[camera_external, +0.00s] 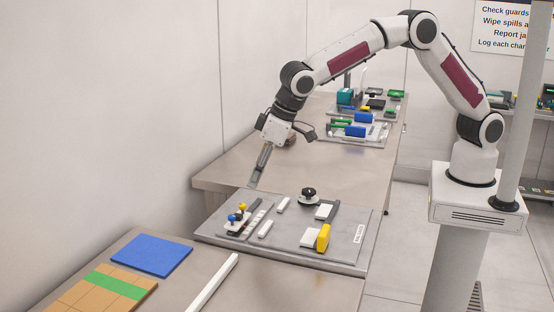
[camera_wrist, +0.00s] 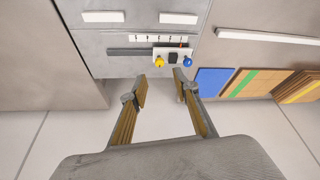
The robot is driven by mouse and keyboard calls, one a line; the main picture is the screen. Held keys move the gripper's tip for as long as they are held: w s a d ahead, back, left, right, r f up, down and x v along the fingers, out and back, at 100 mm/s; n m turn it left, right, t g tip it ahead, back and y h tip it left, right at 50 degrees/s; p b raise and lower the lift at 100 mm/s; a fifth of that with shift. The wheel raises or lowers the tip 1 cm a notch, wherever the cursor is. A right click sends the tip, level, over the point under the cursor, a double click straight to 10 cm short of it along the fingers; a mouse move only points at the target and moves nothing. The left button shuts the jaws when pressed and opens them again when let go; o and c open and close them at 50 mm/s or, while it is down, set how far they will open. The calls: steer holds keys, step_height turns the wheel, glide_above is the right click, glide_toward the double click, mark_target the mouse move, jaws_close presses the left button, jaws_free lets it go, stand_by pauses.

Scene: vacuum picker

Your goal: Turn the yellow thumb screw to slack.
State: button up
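The yellow thumb screw (camera_external: 242,207) stands on a small white carriage (camera_external: 236,226) at the left of a grey plate. In the wrist view the yellow screw (camera_wrist: 159,63) is at the carriage's left end, just beyond the fingertips. A blue knob (camera_wrist: 188,61) sits at the other end, with a dark part between them; the blue knob also shows in the external view (camera_external: 232,218). My gripper (camera_external: 254,184) points down, above and behind the carriage, apart from it. In the wrist view its fingers (camera_wrist: 160,86) are spread and empty. The screw's turn position cannot be told.
The grey plate (camera_external: 350,262) also carries a black knob (camera_external: 308,194), a yellow block (camera_external: 323,237) and white bars. A scale strip (camera_wrist: 145,38) lies beside the carriage. A blue mat (camera_external: 152,256) and wooden tray (camera_external: 70,296) lie front left.

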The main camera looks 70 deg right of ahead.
mark_target(244, 204)
steer(key=shift+f, duration=0.1)
stand_by(0.3)
steer(key=shift+x, duration=3.8)
jaws_close()
